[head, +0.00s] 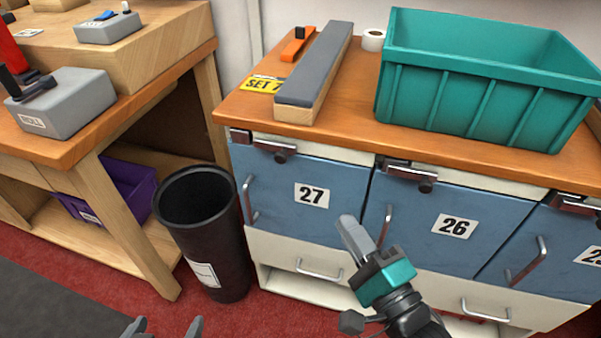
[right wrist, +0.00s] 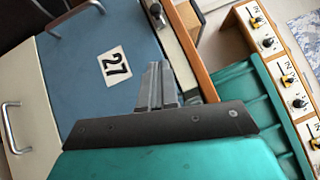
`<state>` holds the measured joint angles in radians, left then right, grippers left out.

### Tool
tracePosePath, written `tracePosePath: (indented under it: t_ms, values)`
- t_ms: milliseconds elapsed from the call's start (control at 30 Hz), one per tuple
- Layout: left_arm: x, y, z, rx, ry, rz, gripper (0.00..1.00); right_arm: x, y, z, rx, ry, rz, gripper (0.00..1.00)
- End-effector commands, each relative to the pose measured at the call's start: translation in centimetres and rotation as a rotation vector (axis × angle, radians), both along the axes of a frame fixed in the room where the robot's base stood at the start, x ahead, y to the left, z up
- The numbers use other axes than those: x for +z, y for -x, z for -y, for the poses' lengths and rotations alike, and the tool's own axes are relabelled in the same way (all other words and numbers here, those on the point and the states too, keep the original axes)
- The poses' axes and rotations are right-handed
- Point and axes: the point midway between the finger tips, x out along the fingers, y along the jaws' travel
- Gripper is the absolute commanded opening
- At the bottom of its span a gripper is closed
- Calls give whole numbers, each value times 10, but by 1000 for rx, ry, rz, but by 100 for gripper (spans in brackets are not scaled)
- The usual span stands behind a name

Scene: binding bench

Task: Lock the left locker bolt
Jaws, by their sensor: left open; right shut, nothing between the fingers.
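The left locker is the blue door (head: 275,205) with label 27. It also shows in the right wrist view (right wrist: 85,100). Its metal bolt (head: 275,147) with a dark knob runs along the door's top edge. Part of the bolt shows at the top of the right wrist view (right wrist: 157,14); I cannot tell how far it is slid. My right gripper (head: 350,232) is shut and empty in front of doors 27 and 26, below and right of the bolt and apart from it. My left gripper (head: 165,328) is open and empty at the bottom edge, far from the bolt.
Door 26 (head: 440,250) has a similar bolt (head: 407,172). A teal crate (head: 480,105), a grey-topped block (head: 315,70) and a yellow sign (head: 262,85) are on the counter. A black bin (head: 205,235) stands left of the lockers. Vertical handles (head: 250,200) stick out from the doors.

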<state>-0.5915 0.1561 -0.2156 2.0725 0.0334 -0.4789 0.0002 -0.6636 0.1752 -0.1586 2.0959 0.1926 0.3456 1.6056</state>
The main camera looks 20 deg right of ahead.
Motion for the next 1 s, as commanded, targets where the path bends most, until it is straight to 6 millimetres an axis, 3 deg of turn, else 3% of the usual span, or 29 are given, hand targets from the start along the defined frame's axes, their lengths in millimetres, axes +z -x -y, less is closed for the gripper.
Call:
tracePosePath:
  t_ms: [167, 667, 800, 1000]
  values:
    - [-4, 2, 0, 0, 0, -5, 100, 2, -13, -2, -1, 0, 4, 0]
    - [-16, 2, 0, 4, 3, -6, 100, 18, -99, -17, -1, 0, 4, 0]
    - [-19, 1, 1, 7, 7, -5, 100, 24, -110, -36, -1, -3, 2, 0]
    - [-20, 1, 2, 8, 9, -6, 100, 28, -117, -47, -2, 0, 1, 0]
